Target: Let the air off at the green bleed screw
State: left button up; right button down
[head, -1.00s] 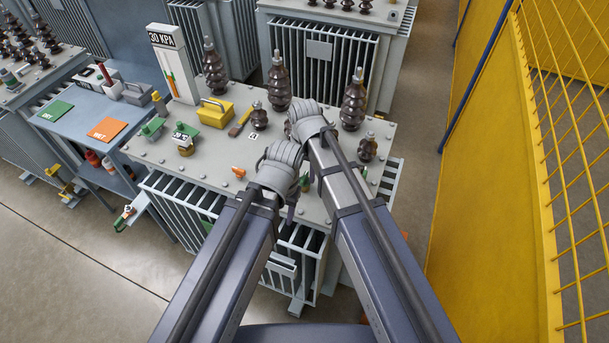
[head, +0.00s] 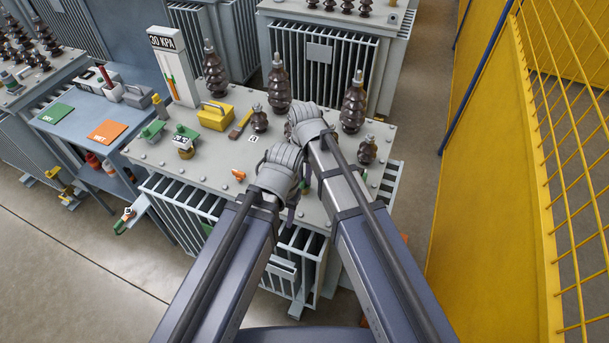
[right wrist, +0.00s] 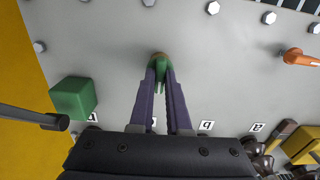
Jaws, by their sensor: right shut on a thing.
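The green bleed screw (right wrist: 160,58) is at the tips of my right gripper (right wrist: 160,68) in the right wrist view. The purple fingers are closed on it above the grey transformer lid (right wrist: 230,75). In the head view my right arm comes down over the lid (head: 215,172), and its wrist hides most of the fingers and the screw. My left wrist (head: 280,165) is beside it over the front of the lid. The left fingers are mostly hidden by the arms, so their opening cannot be judged.
A green block (right wrist: 73,97) and an orange lever (right wrist: 300,57) flank the screw. Brown bushings (head: 279,85), a yellow box (head: 214,115) and a gauge column (head: 174,65) marked 30 KPA stand on the lid. A yellow fence (head: 500,140) is at the right.

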jog(key=shift+n, duration=0.3)
jog(key=n, duration=0.4)
jog(key=shift+n, duration=0.4)
jog(key=n, duration=0.5)
jog(key=shift+n, duration=0.3)
jog(key=c, duration=0.9)
grip_release()
